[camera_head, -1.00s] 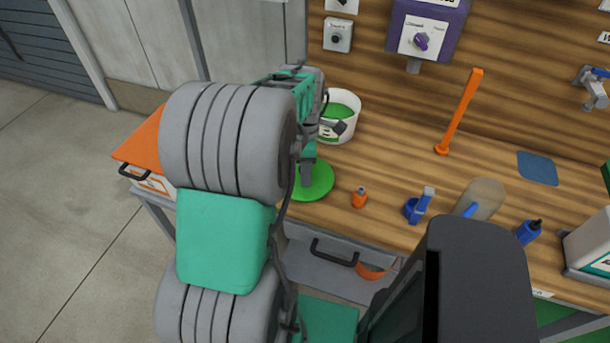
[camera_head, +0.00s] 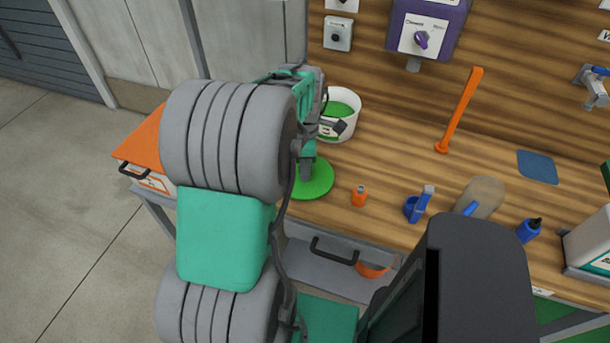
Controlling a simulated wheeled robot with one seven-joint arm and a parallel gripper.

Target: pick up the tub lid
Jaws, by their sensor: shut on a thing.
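The tub lid (camera_head: 319,181) is a flat green disc at the left front of the wooden bench. My gripper (camera_head: 306,172) points down at the lid's knob or top and is shut on it; the contact itself is mostly hidden by my arm. The lid's left side is also hidden. I cannot tell whether the lid rests on the bench or is slightly raised. The white tub (camera_head: 341,118) with green contents stands just behind the lid, partly covered by my gripper and wrist.
To the right on the bench are a small orange bottle (camera_head: 359,196), a blue clamp-like item (camera_head: 418,205), a tan oval piece (camera_head: 483,195) and a blue bottle (camera_head: 529,231). An orange lever (camera_head: 461,112) rises near the back.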

